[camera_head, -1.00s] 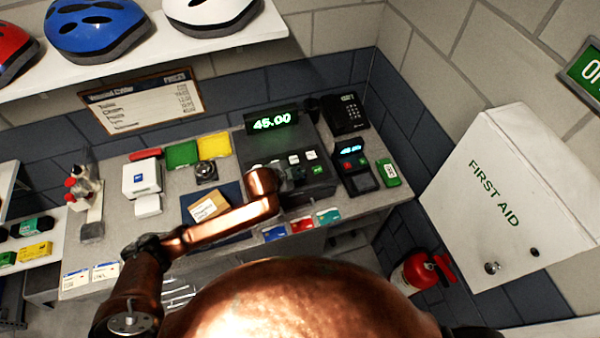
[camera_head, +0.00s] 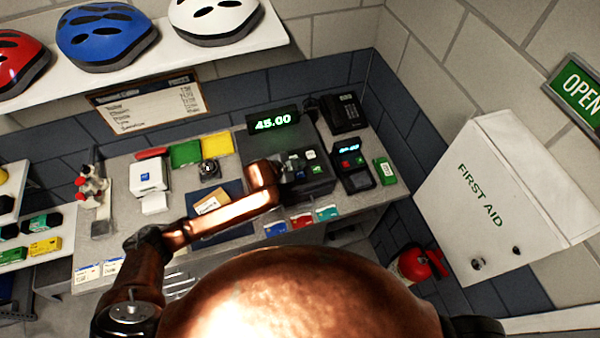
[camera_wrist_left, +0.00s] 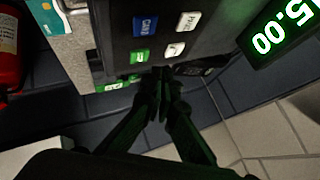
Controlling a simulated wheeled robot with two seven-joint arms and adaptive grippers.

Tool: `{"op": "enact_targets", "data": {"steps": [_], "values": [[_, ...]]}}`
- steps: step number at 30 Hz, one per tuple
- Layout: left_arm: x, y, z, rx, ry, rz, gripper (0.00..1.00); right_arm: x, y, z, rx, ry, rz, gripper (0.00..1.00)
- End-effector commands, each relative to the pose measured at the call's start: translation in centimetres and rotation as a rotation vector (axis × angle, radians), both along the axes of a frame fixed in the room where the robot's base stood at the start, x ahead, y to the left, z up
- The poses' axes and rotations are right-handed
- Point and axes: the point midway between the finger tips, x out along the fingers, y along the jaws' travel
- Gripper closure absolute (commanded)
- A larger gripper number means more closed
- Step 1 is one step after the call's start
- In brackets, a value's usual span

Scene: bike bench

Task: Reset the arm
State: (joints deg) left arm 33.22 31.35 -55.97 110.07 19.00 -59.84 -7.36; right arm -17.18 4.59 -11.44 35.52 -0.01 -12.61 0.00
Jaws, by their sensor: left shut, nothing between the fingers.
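My left arm is copper-coloured and comes in from the lower left of the head view, reaching over the counter. My left gripper (camera_head: 291,171) is dark and hard to make out against the dark cash register (camera_head: 262,146). In the left wrist view its dark fingers (camera_wrist_left: 161,78) are together, with nothing between them. They are in front of the register's keys, near a green key (camera_wrist_left: 139,56); I cannot tell whether they touch it. My right gripper is not in view.
The register's display (camera_head: 273,122) reads 45.00. A card terminal (camera_head: 349,164) and a telephone (camera_head: 342,112) stand to its right. Coloured cards (camera_head: 302,220) line the counter's front edge. A first aid cabinet (camera_head: 480,200) hangs at the right, above a fire extinguisher (camera_head: 412,264). Helmets (camera_head: 105,38) sit on a shelf.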

Motion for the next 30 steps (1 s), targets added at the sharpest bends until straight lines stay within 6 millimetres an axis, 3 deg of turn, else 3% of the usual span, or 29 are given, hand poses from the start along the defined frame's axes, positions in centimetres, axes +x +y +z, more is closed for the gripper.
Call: {"op": "enact_targets", "data": {"steps": [14,20,23,26,30], "values": [[-0.1,0.0,0.0,-0.004,0.003,0.002,1.00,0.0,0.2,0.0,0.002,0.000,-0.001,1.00],[-2.8,1.0,-1.0,-0.077,0.067,0.086,1.00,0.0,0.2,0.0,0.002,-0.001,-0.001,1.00],[-5.1,3.0,-1.7,-0.143,0.126,0.189,1.00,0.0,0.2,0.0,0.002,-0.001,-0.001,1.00],[-7.5,6.3,-2.7,-0.201,0.188,0.320,1.00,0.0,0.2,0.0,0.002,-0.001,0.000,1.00],[-11.5,12.4,-4.4,-0.257,0.276,0.527,1.00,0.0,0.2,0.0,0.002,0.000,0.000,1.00]]}}
